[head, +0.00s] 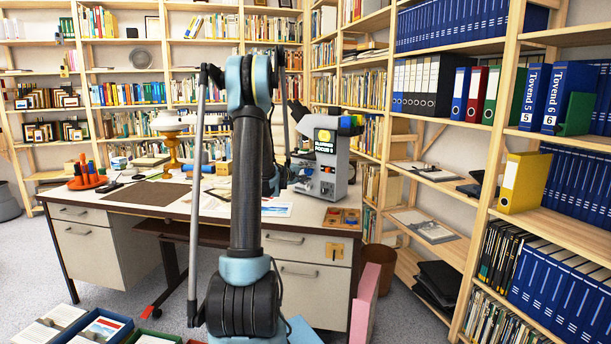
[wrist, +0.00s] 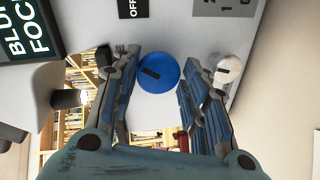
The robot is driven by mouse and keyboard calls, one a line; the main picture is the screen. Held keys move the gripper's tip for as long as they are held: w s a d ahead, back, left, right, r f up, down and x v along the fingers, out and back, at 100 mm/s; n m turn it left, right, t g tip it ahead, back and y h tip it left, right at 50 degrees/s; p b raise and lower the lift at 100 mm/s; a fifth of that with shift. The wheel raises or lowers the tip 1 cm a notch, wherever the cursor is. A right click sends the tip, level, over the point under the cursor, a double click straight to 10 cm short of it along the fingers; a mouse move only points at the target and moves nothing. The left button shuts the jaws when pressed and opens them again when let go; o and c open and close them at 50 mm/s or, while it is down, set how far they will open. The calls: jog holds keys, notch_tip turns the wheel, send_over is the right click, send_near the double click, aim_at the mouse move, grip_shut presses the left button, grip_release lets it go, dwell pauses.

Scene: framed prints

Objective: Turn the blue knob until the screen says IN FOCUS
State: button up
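The blue knob (wrist: 158,72) is a round disc with a dark mark on its face, on the pale side of the grey device (head: 322,165). In the wrist view my gripper (wrist: 160,80) is open, one finger on each side of the knob, with gaps visible between the fingers and the knob. The dark screen (head: 326,141) shows light text that seems to read BLURRED and FOCUS with a small number. The screen also shows in the wrist view (wrist: 28,32), cut off at the edge.
A white knob (wrist: 229,69) sits close to the right finger. A black OFF label (wrist: 132,8) is above the blue knob. The device stands on a desk (head: 130,200) with a brass lamp-like object (head: 172,140) and papers. Shelves of binders (head: 425,85) stand at right.

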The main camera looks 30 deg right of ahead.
jog(key=shift+o, duration=1.2)
jog(key=shift+w, duration=0.15)
jog(key=v, duration=1.2)
jog(key=shift+a, duration=0.15)
jog(key=s+a+f+g+y, duration=0.1)
jog(key=s+a+f+y, duration=0.3)
jog(key=s+a, duration=0.8)
jog(key=s+a+f+m+g+y, duration=0.1)
jog(key=s+a+f+y, duration=0.3)
jog(key=s+a, duration=0.9)
jog(key=s+a+f+g+y, duration=0.2)
jog(key=s+a+f+y, duration=0.3)
jog(key=s+a, duration=0.7)
jog(key=a+y, duration=0.1)
jog(key=a, duration=0.3)
jog(key=shift+s+m+y, duration=0.4)
